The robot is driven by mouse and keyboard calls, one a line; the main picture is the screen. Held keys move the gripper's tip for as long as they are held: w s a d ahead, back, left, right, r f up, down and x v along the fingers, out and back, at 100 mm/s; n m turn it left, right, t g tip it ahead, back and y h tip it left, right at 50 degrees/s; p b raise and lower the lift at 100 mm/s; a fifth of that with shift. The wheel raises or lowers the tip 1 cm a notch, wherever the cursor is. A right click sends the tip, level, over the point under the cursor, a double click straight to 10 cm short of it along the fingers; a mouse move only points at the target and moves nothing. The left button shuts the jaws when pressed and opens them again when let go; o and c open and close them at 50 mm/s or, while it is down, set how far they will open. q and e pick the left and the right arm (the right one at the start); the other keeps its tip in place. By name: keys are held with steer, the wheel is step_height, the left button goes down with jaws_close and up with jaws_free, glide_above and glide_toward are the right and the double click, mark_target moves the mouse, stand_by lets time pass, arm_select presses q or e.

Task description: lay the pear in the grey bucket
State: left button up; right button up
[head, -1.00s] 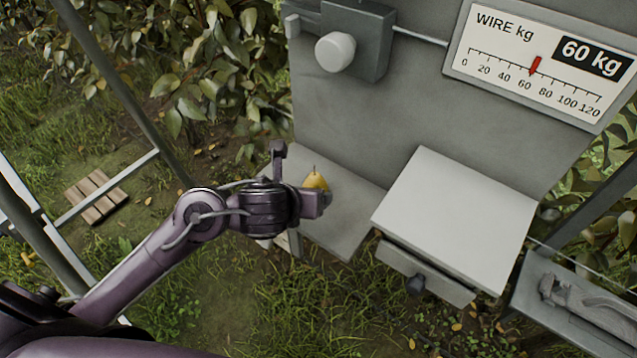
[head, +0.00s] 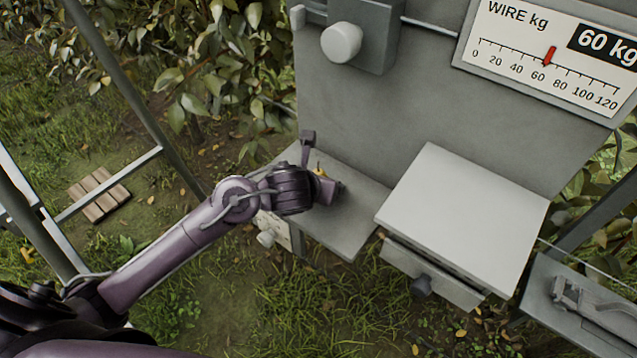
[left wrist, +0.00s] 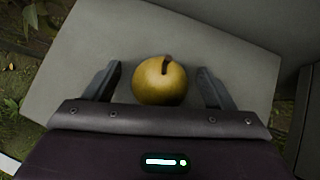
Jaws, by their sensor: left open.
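The yellow pear (left wrist: 159,82) stands on a grey shelf (left wrist: 100,40), its stem up, in the left wrist view. My left gripper (left wrist: 160,85) is open, with one finger on each side of the pear and a gap to each. In the head view the pear (head: 320,171) is mostly hidden behind my left gripper (head: 322,183). The grey bucket does not show in either view. My right gripper is not in view.
A grey panel (head: 430,110) rises behind the shelf. A white-topped box with a drawer (head: 465,220) stands to the right. A dial sign (head: 550,60) reads 60 kg. A tray with a clamp-like tool (head: 590,310) is at far right. Wooden slats (head: 100,195) lie on the grass.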

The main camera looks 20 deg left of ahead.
arm_select(q)
steer(key=c, duration=1.2)
